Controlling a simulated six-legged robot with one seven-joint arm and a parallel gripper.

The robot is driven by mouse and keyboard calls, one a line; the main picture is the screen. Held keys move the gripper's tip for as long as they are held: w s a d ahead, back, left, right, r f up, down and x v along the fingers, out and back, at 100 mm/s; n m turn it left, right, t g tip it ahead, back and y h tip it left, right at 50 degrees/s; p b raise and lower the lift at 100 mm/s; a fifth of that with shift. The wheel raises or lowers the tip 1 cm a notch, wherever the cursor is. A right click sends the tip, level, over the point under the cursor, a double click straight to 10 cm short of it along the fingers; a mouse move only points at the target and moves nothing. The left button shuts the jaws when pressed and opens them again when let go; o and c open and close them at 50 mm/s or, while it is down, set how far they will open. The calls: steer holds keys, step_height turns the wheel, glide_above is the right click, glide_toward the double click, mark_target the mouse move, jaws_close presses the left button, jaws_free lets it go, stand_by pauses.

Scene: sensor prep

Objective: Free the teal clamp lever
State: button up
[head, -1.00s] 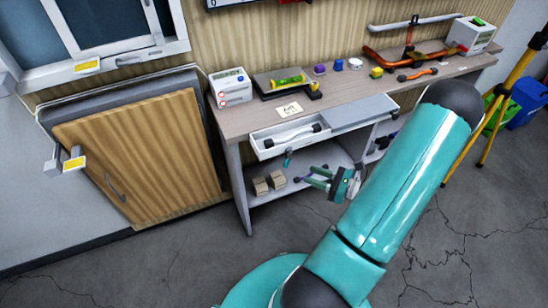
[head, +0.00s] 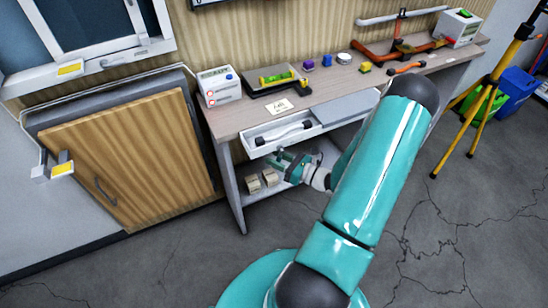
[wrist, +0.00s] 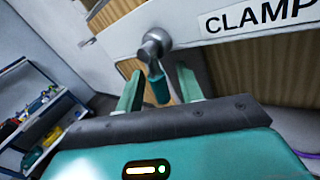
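The teal clamp lever (wrist: 159,88) hangs from a round metal pivot (wrist: 154,43) in the wrist view, beside a white label reading CLAMP (wrist: 262,16). My gripper (wrist: 159,84) is open, with one finger on each side of the lever. Gaps show between the lever and both fingers. In the head view my gripper (head: 284,162) is just under the front of the open drawer (head: 285,146). There I cannot clearly tell the lever from the gripper.
The drawer holds a white bar with black ends (head: 284,133). The workbench top (head: 240,116) carries a white boxed device (head: 219,87) and a yellow-green level (head: 277,76). Wooden blocks (head: 270,177) sit on the lower shelf. A yellow tripod (head: 484,90) stands at right.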

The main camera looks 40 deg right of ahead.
steer(key=shift+w+a, duration=0.15)
steer(key=shift+w, duration=0.35)
steer(key=shift+c, duration=0.3)
jaws_close()
steer(key=shift+s+d+f+n+g+h, duration=0.1)
steer(key=shift+d+n+g+h, duration=0.15)
steer(key=shift+n+g, duration=0.3)
steer(key=shift+s+d+f+n+g+h, duration=0.15)
steer(key=shift+d+n+g, duration=0.2)
steer(key=shift+n, duration=0.3)
steer(key=shift+w, duration=0.1)
steer(key=shift+o, duration=0.3)
jaws_free()
